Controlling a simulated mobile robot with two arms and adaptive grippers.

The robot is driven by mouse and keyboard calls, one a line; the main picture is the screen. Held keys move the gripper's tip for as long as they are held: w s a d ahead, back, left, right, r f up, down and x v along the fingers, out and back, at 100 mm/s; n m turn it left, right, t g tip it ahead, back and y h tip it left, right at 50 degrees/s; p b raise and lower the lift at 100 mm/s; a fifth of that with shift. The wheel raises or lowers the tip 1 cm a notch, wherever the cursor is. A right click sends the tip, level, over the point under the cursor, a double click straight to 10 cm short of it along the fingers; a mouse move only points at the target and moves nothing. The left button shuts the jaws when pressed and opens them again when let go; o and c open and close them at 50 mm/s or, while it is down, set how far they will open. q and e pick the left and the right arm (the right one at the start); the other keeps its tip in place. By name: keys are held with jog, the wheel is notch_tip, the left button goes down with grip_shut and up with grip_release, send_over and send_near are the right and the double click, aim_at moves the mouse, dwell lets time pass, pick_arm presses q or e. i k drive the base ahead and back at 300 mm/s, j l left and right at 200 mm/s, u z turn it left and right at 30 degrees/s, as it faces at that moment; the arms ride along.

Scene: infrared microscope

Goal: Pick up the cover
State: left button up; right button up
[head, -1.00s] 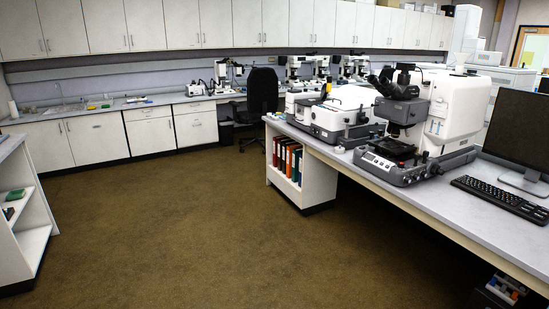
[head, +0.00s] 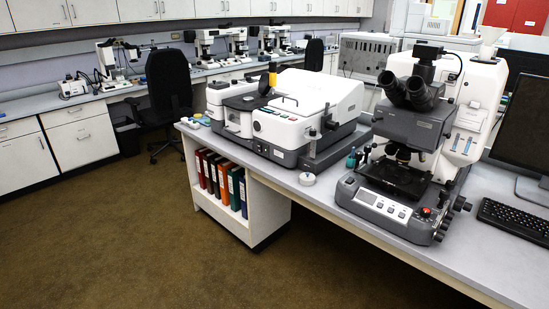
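No separate piece is clearly recognizable as the cover. A white instrument (head: 300,108) on the bench has a lid-like white top with a thin dark handle. A small round white cap-like piece (head: 307,179) lies on the bench in front of it, apart from the microscope. The infrared microscope (head: 409,122), dark grey with black eyepieces and a white rear body, stands to the right. Neither of my grippers is in view.
The grey bench (head: 325,196) runs to the lower right, with a keyboard (head: 516,220) and monitor (head: 523,125) at the right. Colored binders (head: 222,182) fill a shelf under its left end. A black chair (head: 170,95) stands behind. Brown floor (head: 110,240) is open at left.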

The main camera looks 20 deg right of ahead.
aim_at(307, 180)
jog(key=i+j+z, duration=0.1)
jog(key=i+z, duration=0.2)
jog(key=i, duration=0.15)
jog(key=i+j+z, duration=0.15)
jog(key=i+z, duration=0.15)
jog(key=i, duration=0.2)
jog(key=i+j+z, duration=0.3)
jog(key=i, duration=0.15)
